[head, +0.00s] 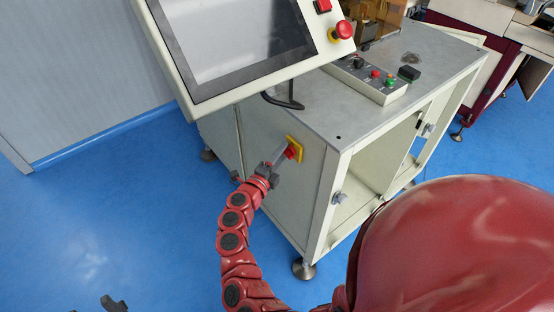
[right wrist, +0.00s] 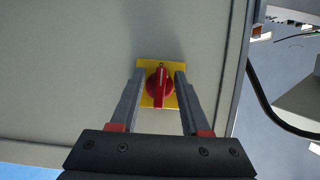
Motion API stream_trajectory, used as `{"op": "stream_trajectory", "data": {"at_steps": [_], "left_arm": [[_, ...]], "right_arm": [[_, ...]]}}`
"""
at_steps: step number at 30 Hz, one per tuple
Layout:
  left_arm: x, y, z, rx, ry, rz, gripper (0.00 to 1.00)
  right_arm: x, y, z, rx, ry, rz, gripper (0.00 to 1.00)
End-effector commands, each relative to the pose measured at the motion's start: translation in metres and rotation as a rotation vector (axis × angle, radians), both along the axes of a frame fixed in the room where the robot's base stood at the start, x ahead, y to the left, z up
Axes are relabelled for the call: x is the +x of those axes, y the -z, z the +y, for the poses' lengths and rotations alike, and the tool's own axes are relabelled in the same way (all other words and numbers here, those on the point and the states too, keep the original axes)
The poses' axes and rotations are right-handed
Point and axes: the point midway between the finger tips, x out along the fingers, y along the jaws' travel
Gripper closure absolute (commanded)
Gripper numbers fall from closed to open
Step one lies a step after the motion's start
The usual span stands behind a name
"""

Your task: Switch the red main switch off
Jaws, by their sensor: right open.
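The red main switch (head: 291,152) is a rotary knob on a yellow plate (head: 298,142) on the side panel of the white machine cabinet. In the right wrist view the knob (right wrist: 159,84) has its grip bar upright in the picture, on the yellow plate (right wrist: 150,64). My right gripper (head: 283,155) is at the switch; in the right wrist view its open fingers (right wrist: 160,78) lie either side of the knob, with small gaps showing. Whether the tips reach the plate is unclear. Dark parts at the bottom left edge of the head view look like my left gripper (head: 114,303), mostly cut off.
A tilted screen panel (head: 235,45) with a red emergency button (head: 342,30) overhangs the cabinet (head: 420,50) above the switch. A button box (head: 370,80) sits on the cabinet top. A black cable (head: 285,103) hangs near the panel. Blue floor is clear at left.

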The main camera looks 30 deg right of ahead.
Motion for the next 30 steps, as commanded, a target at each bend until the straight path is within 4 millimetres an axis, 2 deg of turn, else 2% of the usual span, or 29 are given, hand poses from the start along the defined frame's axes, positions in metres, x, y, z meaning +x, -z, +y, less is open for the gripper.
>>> {"op": "stream_trajectory", "data": {"at_steps": [5, 15, 21, 25, 30], "left_arm": [[0.0, 0.003, 0.0, 0.0, 0.0, 0.0, 0.5], [0.0, 0.013, 0.0, 0.0, 0.0, 0.0, 0.5], [0.0, 0.017, 0.0, 0.0, 0.0, 0.0, 0.5], [0.0, 0.018, 0.0, 0.0, 0.0, 0.0, 0.5], [0.0, 0.018, 0.0, 0.0, 0.0, 0.0, 0.5]], "right_arm": [[-0.007, 0.001, 0.018, 0.0, -0.004, -0.001, 0.54], [-0.047, 0.003, 0.097, 0.002, -0.006, 0.002, 0.54], [-0.068, 0.002, 0.134, 0.002, -0.003, 0.001, 0.54], [-0.074, 0.001, 0.148, 0.001, -0.004, 0.0, 0.54], [-0.079, 0.0, 0.154, 0.001, 0.002, 0.0, 0.54]]}}
